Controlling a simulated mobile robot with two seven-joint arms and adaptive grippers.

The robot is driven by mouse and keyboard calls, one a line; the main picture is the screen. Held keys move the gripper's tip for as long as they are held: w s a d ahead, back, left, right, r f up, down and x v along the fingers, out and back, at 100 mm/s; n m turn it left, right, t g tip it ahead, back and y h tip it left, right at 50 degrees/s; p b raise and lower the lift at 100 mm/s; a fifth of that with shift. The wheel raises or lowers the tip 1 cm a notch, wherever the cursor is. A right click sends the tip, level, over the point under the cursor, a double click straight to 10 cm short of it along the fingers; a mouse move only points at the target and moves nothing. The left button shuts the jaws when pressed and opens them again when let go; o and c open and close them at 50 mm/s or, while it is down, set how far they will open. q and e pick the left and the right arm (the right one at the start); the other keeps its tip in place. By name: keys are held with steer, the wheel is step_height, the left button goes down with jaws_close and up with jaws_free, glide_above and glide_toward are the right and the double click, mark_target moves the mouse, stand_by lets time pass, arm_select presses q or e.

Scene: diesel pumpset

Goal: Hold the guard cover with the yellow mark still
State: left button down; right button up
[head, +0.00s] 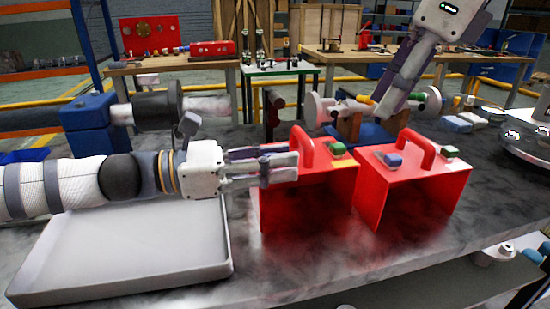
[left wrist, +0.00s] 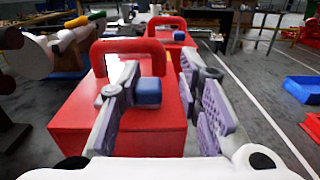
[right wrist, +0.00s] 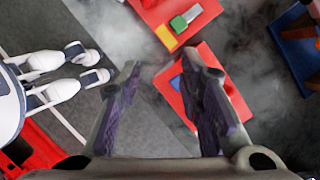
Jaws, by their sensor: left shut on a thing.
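The guard cover with the yellow mark (head: 345,163) is the left of two red covers on the dark bench. It has a red handle, a green block and an open front. My left gripper (head: 292,168) is at its upper left. In the left wrist view, my left fingers (left wrist: 150,92) are shut on the blue block (left wrist: 148,93) on this cover's top. The yellow mark also shows in the right wrist view (right wrist: 166,37). My right gripper (head: 388,105) is open and empty, above and behind the second red cover (head: 415,185). That cover bears blue and green blocks.
A grey tray (head: 130,245) lies on the bench below my left arm. A blue machine with a dark cylinder (head: 155,108) stands behind that arm. Shafts with pale discs (head: 320,108) are behind the covers. Round metal parts (head: 525,130) are at the right.

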steer(key=c, duration=0.3)
steer(key=shift+s+a+r+m, duration=0.1)
steer(key=shift+s+a+m, duration=0.05)
steer(key=shift+s+m, duration=0.15)
steer(key=c, duration=0.5)
steer(key=s+m, duration=0.1)
steer(key=m, duration=0.1)
steer(key=s+a+m+t+h, duration=0.1)
steer(key=s+m, duration=0.1)
steer(key=m, duration=0.1)
steer(key=s+a+m+t+h, duration=0.1)
steer(key=s+m, duration=0.1)
steer(key=shift+r, duration=0.1)
steer(key=shift+s+f+m+t, duration=0.25)
steer(key=shift+s+m, duration=0.45)
steer(key=shift+m, duration=0.5)
